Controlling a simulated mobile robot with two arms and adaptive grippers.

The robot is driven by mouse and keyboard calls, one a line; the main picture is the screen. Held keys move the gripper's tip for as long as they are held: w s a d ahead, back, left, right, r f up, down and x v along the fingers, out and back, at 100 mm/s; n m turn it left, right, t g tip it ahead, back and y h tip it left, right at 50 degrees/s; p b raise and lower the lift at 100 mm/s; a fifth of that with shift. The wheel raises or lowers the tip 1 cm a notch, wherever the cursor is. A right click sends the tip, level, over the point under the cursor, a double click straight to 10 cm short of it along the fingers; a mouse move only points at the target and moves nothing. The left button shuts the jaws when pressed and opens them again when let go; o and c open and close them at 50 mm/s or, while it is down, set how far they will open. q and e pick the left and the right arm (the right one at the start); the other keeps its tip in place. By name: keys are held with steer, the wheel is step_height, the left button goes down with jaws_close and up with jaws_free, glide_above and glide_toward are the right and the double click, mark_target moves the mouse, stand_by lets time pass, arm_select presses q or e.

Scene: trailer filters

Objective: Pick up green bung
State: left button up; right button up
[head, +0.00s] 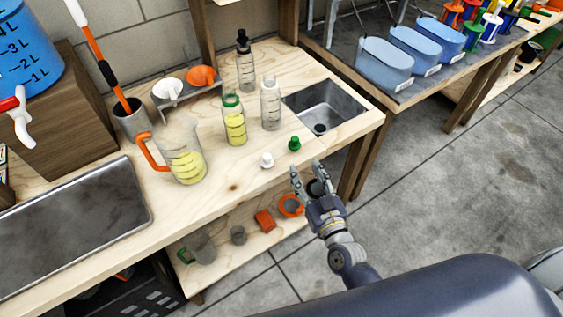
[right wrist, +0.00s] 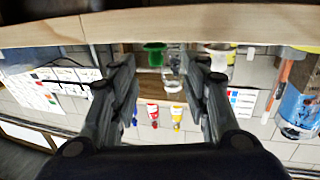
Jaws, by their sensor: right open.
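The green bung (head: 294,143) stands on the wooden worktop near its front edge, left of the sink basin. A white bung (head: 267,160) stands to its left. My right gripper (head: 308,174) is open and empty, just off the worktop's front edge, in front of and slightly right of the green bung. In the right wrist view, which looks upside down, the green bung (right wrist: 154,50) shows beyond and between the spread fingers (right wrist: 159,64), not touching them. My left gripper is not in view.
Behind the bungs stand a green-collared bottle (head: 234,121), a clear bottle (head: 270,104) and a dropper bottle (head: 245,62). A jug (head: 182,152) with yellow liquid stands left. A sink basin (head: 322,109) is to the right. A lower shelf (head: 222,262) holds several items.

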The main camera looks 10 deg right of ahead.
mark_target(296, 142)
steer(key=w, duration=0.2)
steer(key=w+r, duration=0.1)
steer(key=w, duration=0.2)
steer(key=shift+w+a, duration=0.15)
steer(key=shift+w+p, duration=0.3)
steer(key=shift+w, duration=0.15)
steer(key=w, duration=0.4)
steer(key=shift+w+r+p, duration=0.1)
steer(key=shift+r+p, duration=0.25)
steer(key=shift+w, duration=0.4)
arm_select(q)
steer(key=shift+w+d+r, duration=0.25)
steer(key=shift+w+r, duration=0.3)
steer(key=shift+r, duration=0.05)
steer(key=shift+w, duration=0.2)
arm_select(e)
steer(key=c, duration=0.9)
